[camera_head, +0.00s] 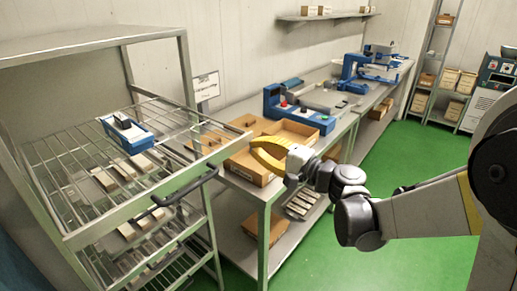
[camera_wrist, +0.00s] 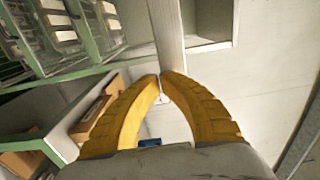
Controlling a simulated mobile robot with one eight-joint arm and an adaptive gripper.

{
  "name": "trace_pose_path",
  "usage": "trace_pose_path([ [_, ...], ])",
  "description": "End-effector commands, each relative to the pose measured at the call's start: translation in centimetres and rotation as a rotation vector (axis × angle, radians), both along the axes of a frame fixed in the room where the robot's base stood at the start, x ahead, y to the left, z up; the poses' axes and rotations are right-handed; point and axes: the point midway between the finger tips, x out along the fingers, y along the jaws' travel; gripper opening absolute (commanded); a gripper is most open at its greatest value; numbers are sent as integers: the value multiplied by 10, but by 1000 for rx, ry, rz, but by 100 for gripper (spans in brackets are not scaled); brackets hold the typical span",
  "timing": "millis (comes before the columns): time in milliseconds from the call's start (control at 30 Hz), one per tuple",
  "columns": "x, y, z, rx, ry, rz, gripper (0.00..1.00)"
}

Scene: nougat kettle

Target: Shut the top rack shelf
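The top rack shelf (camera_head: 150,195) is a wire-grid shelf in the grey metal rack (camera_head: 100,38) at the left of the head view. It stands pulled out, its front bar slanting across the rack, with a black handle (camera_head: 170,191) on that bar. A blue and white device (camera_head: 127,131) sits on the shelf. My gripper (camera_head: 253,148) has yellow curved fingers. It is to the right of the shelf and handle, apart from them, above the workbench. In the wrist view its fingertips (camera_wrist: 162,78) meet or nearly meet, with nothing seen between them.
The workbench (camera_head: 243,187) runs beside the rack and carries open cardboard boxes (camera_head: 248,166) and a blue machine (camera_head: 299,109). A lower shelf holds more trays. Green floor (camera_head: 415,150) is free on the right. A wall shelf (camera_head: 328,17) hangs at the back.

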Motion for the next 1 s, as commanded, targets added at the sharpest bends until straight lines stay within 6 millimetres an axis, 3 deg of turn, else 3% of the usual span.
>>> trace_pose_path([
  [167, 2, 2, 0, 0, 0, 0, 0],
  [367, 15, 19, 0, 0, 0, 3, 0],
  [1000, 122, 145, 0, 0, 0, 3, 0],
])
